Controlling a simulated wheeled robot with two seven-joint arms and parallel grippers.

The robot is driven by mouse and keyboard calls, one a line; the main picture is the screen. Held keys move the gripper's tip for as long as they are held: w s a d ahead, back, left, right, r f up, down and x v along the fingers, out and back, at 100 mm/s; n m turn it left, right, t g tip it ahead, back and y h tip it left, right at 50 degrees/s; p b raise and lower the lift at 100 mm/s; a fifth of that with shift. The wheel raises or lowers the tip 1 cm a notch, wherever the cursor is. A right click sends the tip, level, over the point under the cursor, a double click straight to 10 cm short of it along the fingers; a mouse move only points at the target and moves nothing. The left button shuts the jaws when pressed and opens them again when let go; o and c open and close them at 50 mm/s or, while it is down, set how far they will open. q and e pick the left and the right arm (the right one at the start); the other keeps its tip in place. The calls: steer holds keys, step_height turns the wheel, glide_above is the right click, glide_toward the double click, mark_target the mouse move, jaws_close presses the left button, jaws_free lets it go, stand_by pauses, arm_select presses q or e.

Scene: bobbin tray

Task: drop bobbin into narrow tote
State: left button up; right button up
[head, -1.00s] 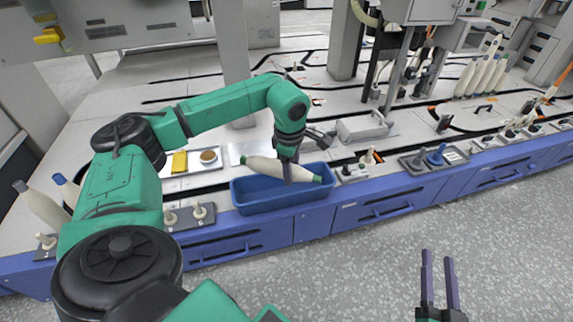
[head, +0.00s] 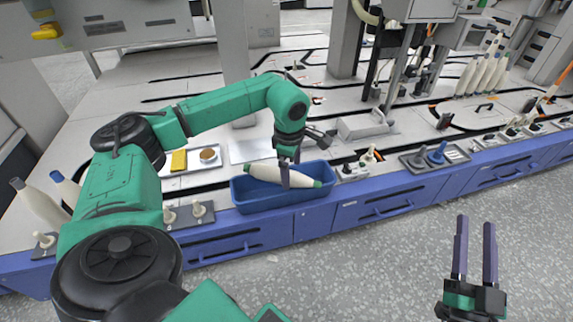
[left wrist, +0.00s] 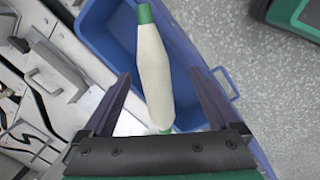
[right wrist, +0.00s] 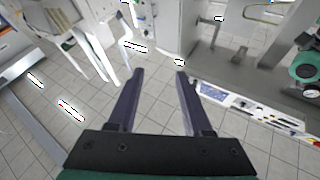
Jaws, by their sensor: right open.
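A cream bobbin with green ends (head: 265,173) lies lengthwise over the opening of the blue narrow tote (head: 250,209). I cannot tell whether it rests inside or hangs just over it. My left gripper (head: 285,180) is above the tote with its fingers pointing down around the bobbin. In the left wrist view, the bobbin (left wrist: 154,75) lies between the fingers (left wrist: 159,77) with gaps on both sides, and the tote (left wrist: 110,35) is behind it. My left gripper is open. My right gripper (head: 475,222) is open and empty over the floor; it also shows in its wrist view (right wrist: 160,73).
Peg holders (head: 199,210) stand nearer. A grey tray with blue pegs (head: 437,157) is on the right. Upright bobbins (head: 480,75) stand at the back right.

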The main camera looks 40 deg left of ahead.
arm_select(q)
steer(key=shift+r, duration=0.1)
arm_select(e)
steer(key=shift+f, duration=0.15)
arm_select(q)
steer(key=shift+r, duration=0.2)
steer(key=shift+s+r+p, duration=0.2)
steer(key=shift+r+p, duration=0.5)
steer(key=shift+r, duration=0.45)
step_height(320, 180, up, 12)
steer(key=s+p, duration=0.1)
steer(key=p, duration=0.3)
steer(key=shift+s+d+f+p, duration=0.2)
steer(key=shift+d+f+p, duration=0.05)
steer(key=shift+d+p, duration=0.05)
arm_select(e)
steer(key=s+a+f+g, duration=0.1)
steer(key=s+f+g, duration=0.4)
steer(key=f, duration=0.5)
steer(key=s+a+f+g+h, duration=0.1)
steer(key=s+f+g, duration=0.3)
steer(key=s+f, duration=0.3)
step_height(320, 180, down, 4)
steer(key=shift+s+r+m+g+h, duration=0.1)
steer(key=shift+s+m+g+h, duration=0.2)
steer(key=shift+s+m+g, duration=0.1)
arm_select(q)
steer(key=shift+d, duration=0.1)
